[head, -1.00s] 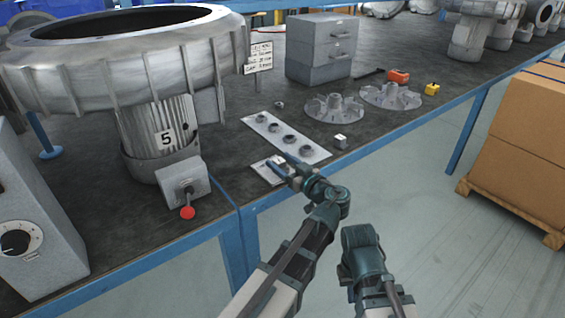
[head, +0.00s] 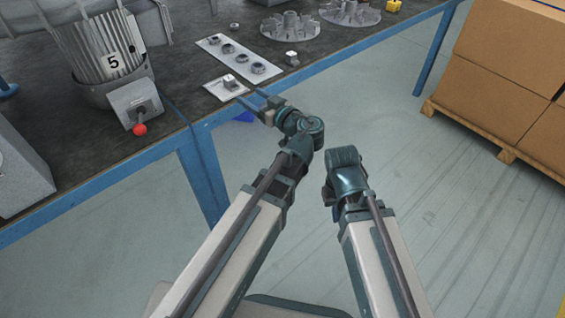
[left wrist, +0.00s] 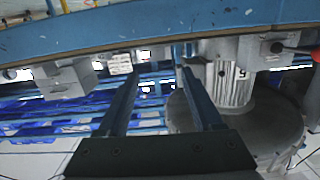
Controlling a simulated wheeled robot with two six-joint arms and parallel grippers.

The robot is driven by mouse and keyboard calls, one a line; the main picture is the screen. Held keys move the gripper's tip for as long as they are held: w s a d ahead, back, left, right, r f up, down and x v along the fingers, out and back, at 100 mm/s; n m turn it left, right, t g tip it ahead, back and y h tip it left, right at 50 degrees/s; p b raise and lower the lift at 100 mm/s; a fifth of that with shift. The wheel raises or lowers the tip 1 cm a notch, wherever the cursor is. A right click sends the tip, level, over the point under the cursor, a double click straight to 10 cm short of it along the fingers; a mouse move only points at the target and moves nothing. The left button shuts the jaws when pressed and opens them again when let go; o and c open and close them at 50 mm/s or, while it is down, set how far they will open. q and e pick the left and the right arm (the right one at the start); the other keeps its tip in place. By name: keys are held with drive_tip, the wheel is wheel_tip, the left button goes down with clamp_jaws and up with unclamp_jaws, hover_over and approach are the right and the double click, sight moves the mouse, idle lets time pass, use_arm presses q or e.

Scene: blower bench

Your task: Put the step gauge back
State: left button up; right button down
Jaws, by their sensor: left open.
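A small grey metal block (head: 229,82), which looks like the step gauge, sits on a white square plate (head: 214,89) near the bench's front edge. My left gripper (head: 250,97) is open and empty, just in front of this plate and apart from the block. Its two blue fingers (left wrist: 158,75) stand apart in the left wrist view, with nothing between them. I cannot make out the block in that view. The end of my right arm (head: 343,165) hangs in front of the bench; its fingers are hidden.
A pale strip (head: 238,60) with several dark rings lies behind the plate. A small metal cube (head: 292,57) and two finned discs (head: 290,26) (head: 350,11) stand to the right. A motor marked 5 (head: 105,60) with a red-knobbed box (head: 135,101) stands left.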

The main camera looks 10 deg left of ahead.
use_arm(q)
drive_tip(key=s+d+f+m+g+h, duration=0.2)
drive_tip(key=s+f+m+g+h, duration=0.1)
drive_tip(key=s+f, duration=0.3)
drive_tip(key=s+d+f+m+g+h, duration=0.3)
drive_tip(key=s+f, duration=0.1)
drive_tip(key=f, duration=0.4)
drive_tip(key=s+d+f+m+g+h, duration=0.4)
drive_tip(key=s+d+m, duration=0.4)
drive_tip(key=s+d, duration=0.2)
drive_tip(key=shift+s+d+f+h, duration=0.2)
drive_tip(key=shift+s+f+h, duration=0.1)
drive_tip(key=shift+f+h, duration=0.7)
drive_tip(key=shift+r, duration=0.2)
wheel_tip(320, 180, up, 28)
drive_tip(key=p, duration=2.8)
drive_tip(key=shift+r+p, duration=0.15)
drive_tip(key=shift+p, duration=0.15)
